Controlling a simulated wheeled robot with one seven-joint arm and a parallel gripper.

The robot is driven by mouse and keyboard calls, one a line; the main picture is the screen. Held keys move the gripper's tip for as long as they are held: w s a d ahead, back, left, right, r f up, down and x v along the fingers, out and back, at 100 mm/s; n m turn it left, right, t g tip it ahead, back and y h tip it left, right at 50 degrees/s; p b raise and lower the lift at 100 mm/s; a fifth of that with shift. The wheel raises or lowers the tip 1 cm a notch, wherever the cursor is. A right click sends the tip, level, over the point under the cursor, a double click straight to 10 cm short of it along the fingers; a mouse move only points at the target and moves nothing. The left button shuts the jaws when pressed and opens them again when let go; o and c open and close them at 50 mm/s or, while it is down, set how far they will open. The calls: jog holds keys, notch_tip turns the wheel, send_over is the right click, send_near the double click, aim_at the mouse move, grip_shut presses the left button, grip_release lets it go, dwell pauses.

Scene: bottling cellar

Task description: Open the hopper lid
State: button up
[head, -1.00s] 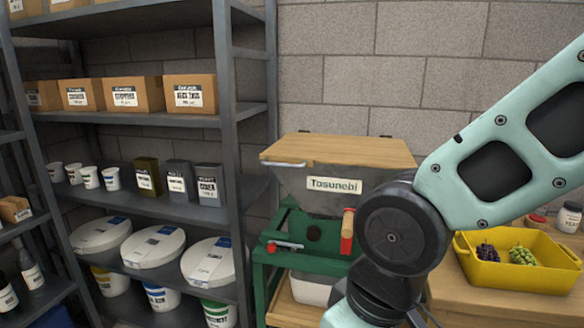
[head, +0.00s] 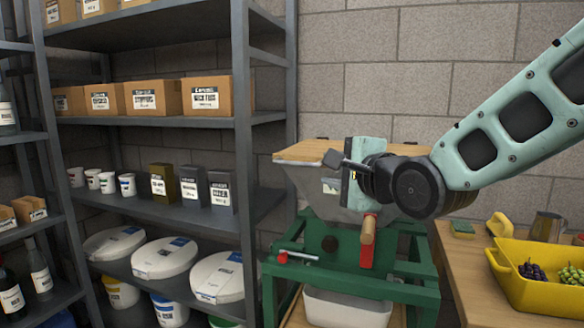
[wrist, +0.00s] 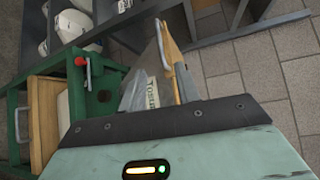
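The hopper (head: 312,192) is a grey bin on a green frame (head: 345,252). Its wooden lid (head: 303,151) lies flat on top, shut. A pale bar handle runs along the lid's front edge; in the wrist view the handle (wrist: 162,42) shows clearly against the lid (wrist: 177,60). My gripper (head: 338,160) is at the hopper's front, near the lid's edge, and hides part of the lid and the name label. In the wrist view my gripper (wrist: 157,76) has its fingers apart, with the label between them and the handle beyond. I see no contact with the handle.
A grey shelf rack (head: 243,130) with boxes and tubs stands close left of the hopper. A red crank with a wooden grip (head: 368,230) sticks out in front. A white bin (head: 345,308) sits below. A yellow crate (head: 545,285) with grapes stands on the right table (head: 468,262).

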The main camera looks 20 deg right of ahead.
aim_at(296, 163)
jog(key=p+x, duration=0.1)
jog(key=x, duration=1.5)
jog(key=shift+w+f, duration=0.1)
jog(key=shift+f, duration=0.05)
jog(key=shift+c, duration=0.3)
grip_shut()
